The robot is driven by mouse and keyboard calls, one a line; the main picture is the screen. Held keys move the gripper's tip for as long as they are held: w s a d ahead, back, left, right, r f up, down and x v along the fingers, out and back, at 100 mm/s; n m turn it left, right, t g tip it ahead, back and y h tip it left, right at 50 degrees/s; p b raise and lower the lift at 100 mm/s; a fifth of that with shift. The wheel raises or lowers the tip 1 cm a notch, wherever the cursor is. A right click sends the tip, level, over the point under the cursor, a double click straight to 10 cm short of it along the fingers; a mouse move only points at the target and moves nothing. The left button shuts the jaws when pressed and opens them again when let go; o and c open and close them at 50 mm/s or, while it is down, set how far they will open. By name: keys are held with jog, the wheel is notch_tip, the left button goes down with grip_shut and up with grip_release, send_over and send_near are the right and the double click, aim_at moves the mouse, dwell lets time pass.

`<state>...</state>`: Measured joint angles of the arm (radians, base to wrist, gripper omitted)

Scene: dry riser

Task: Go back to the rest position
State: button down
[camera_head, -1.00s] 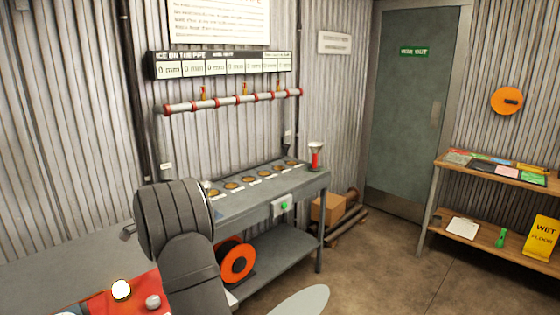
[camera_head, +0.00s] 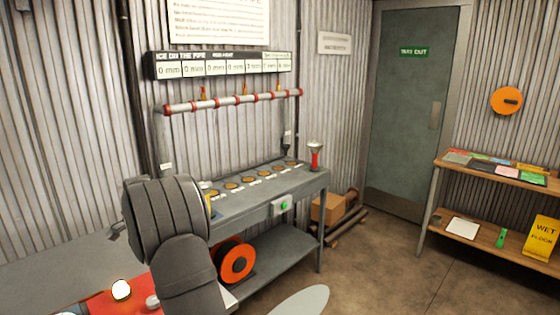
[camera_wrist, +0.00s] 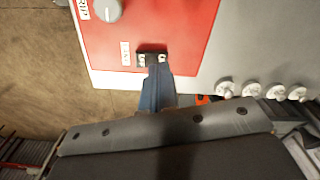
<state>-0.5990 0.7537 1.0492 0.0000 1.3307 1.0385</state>
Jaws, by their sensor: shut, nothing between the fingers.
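My gripper (camera_wrist: 158,78) is in the wrist view, its narrow blue-grey fingers together with nothing between them. In that view the fingertips overlap the lower edge of a small black switch (camera_wrist: 151,57) on a red panel (camera_wrist: 190,25). I cannot tell whether they touch it. A grey knob (camera_wrist: 107,9) sits higher on the panel. In the head view my dark arm stands at the lower left, and the gripper itself cannot be made out there. The red panel (camera_head: 105,304) shows beside the arm, with a glowing round lamp (camera_head: 121,289).
Several white knobs (camera_wrist: 250,90) line the grey surface right of the panel. A grey bench (camera_head: 300,185) with round pads stands behind my arm, with an orange reel (camera_head: 236,263) below. A pipe (camera_head: 230,101) runs along the wall. Wooden shelves (camera_head: 490,170) stand right; the floor between is mostly clear.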

jog(key=s+n, duration=0.1)
jog(key=s+a+f+n, duration=0.1)
jog(key=n, duration=0.1)
jog(key=s+a+n, duration=0.1)
jog(key=n, duration=0.1)
jog(key=shift+s+a+f, duration=0.25)
jog(key=shift+f, duration=0.05)
jog(key=c, duration=2.1)
grip_release()
